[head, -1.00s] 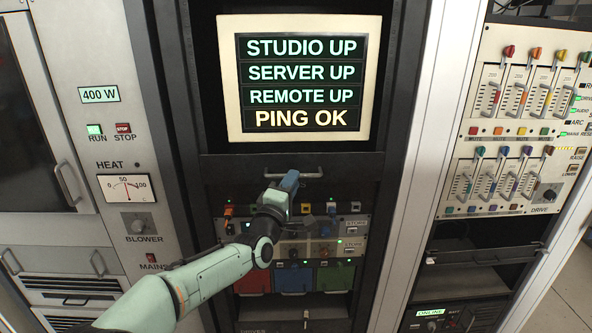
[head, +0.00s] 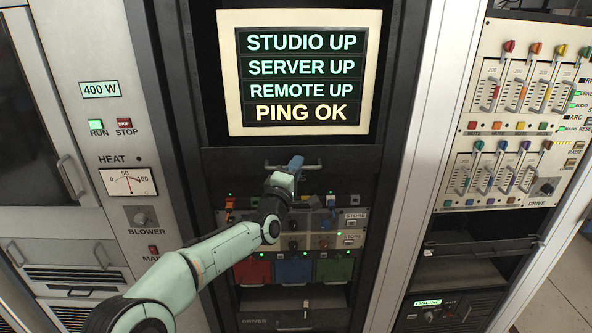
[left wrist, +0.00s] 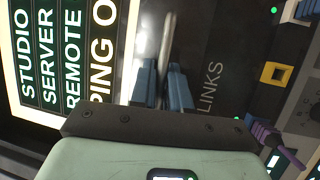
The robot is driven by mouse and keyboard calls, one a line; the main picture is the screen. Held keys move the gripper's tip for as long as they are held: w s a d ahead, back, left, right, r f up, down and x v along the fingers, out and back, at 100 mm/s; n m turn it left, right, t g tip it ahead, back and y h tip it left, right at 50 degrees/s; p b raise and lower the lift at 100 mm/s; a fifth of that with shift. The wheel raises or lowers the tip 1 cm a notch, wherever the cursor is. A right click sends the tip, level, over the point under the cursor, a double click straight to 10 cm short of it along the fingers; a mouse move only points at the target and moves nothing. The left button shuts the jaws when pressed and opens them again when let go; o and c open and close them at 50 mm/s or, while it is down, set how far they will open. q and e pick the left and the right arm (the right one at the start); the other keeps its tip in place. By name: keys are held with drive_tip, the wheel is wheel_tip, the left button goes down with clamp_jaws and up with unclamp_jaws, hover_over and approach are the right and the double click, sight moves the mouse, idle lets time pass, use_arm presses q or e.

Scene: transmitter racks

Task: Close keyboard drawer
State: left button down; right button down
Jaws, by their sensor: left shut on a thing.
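A dark panel (head: 232,167) below the screen carries a metal bar handle (head: 312,167); it looks like the keyboard drawer's front. No keyboard shows, and I cannot tell how far out the drawer stands. My left gripper (head: 295,163) is at the handle's middle, its blue fingers shut on the bar. In the left wrist view the bar (left wrist: 168,40) runs between the two fingers of my left gripper (left wrist: 162,80), beside the word LINKS on the dark panel. My right gripper is not in view.
A framed status screen (head: 303,75) sits just above the handle. Below my arm are a control panel (head: 345,225) with buttons and knobs, and red, blue and green bins (head: 335,270). A fader rack (head: 515,120) stands right, a heater cabinet (head: 120,185) left.

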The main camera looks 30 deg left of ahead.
use_arm(q)
drive_tip(key=shift+w+a+r, duration=0.15)
drive_tip(key=shift+w+a, duration=0.35)
drive_tip(key=shift+w, duration=0.2)
drive_tip(key=c, duration=1.5)
unclamp_jaws()
drive_tip(key=shift+o, duration=0.2)
